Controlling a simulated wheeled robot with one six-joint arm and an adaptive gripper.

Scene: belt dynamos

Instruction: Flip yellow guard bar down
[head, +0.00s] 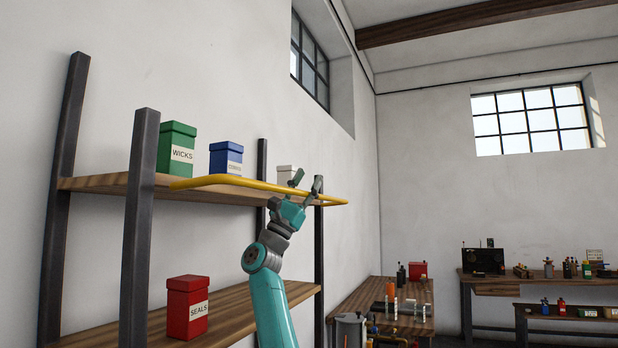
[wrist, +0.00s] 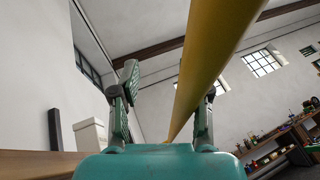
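The yellow guard bar (head: 235,181) runs along the front of the upper wooden shelf (head: 95,184), about level with its board, with bent ends. My gripper (head: 306,183) is at the bar's right part, fingers pointing up. In the wrist view the bar (wrist: 214,52) slants from the top right down into the space between the fingers of my gripper (wrist: 163,105), closer to the right finger. The fingers are spread apart and not shut on the bar. Whether the right finger touches it I cannot tell.
On the upper shelf stand a green WICKS box (head: 177,148), a blue box (head: 226,158) and a white box (head: 287,174) close behind my gripper. A red SEALS box (head: 188,307) stands on the lower shelf. Dark posts (head: 139,230) frame the rack. Workbenches (head: 380,300) stand at right.

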